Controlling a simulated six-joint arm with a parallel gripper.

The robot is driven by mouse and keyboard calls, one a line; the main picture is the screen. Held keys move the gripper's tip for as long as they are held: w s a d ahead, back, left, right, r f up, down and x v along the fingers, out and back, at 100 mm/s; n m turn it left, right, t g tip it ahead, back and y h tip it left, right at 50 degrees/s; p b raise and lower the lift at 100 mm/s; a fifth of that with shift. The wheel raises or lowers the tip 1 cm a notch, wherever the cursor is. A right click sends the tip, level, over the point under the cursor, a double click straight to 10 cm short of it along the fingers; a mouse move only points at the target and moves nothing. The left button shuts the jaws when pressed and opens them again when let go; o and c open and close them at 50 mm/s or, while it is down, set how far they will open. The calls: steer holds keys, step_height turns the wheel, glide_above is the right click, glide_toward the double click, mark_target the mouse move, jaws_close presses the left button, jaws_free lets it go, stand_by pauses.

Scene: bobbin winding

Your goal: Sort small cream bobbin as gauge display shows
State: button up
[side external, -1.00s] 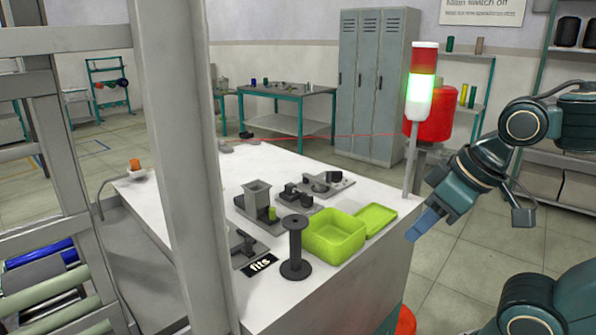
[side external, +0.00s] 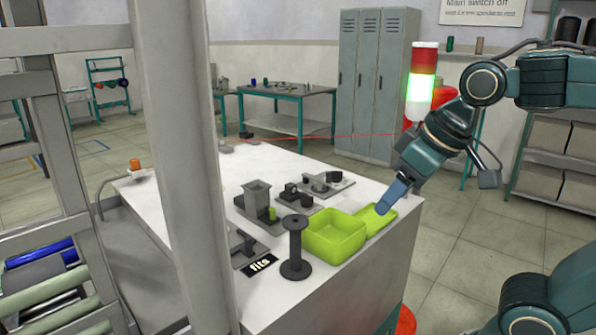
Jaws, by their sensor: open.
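The gauge display (side external: 262,264) is a small black plate at the near edge of the white table, and it reads "fits". I cannot make out a small cream bobbin in this view. The gauge (side external: 244,249), a dark grey fixture, stands just behind the display. My gripper (side external: 383,209), with blue fingers, points down over the open lid of the lime green box (side external: 336,248). It is open; I see nothing held in it. The gap between its fingers does not show, and I cannot tell whether it touches the lid.
A tall dark spool (side external: 296,262) stands upright in front of the box. Grey fixtures (side external: 257,196) with a small green piece (side external: 272,214) stand behind it. A signal tower (side external: 420,85) rises at the right, lit white-green. A grey post (side external: 180,150) hides the table's left part.

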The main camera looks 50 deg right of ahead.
steer(key=w+a+r, duration=0.2)
steer(key=w+r, duration=0.1)
steer(key=w, duration=0.4)
steer(key=w+a+r, duration=0.2)
steer(key=w, duration=0.4)
glide_toward(215, 189)
steer(key=shift+w+f+g, duration=0.1)
steer(key=shift+w+g, duration=0.3)
steer(key=shift+w, duration=0.05)
steer(key=shift+f, duration=0.2)
steer(key=shift+x, duration=3.75)
steer(key=shift+w, duration=0.1)
steer(key=shift+c, duration=0.2)
steer(key=c, duration=0.6)
steer(key=shift+r, duration=0.15)
steer(key=shift+c, duration=0.2)
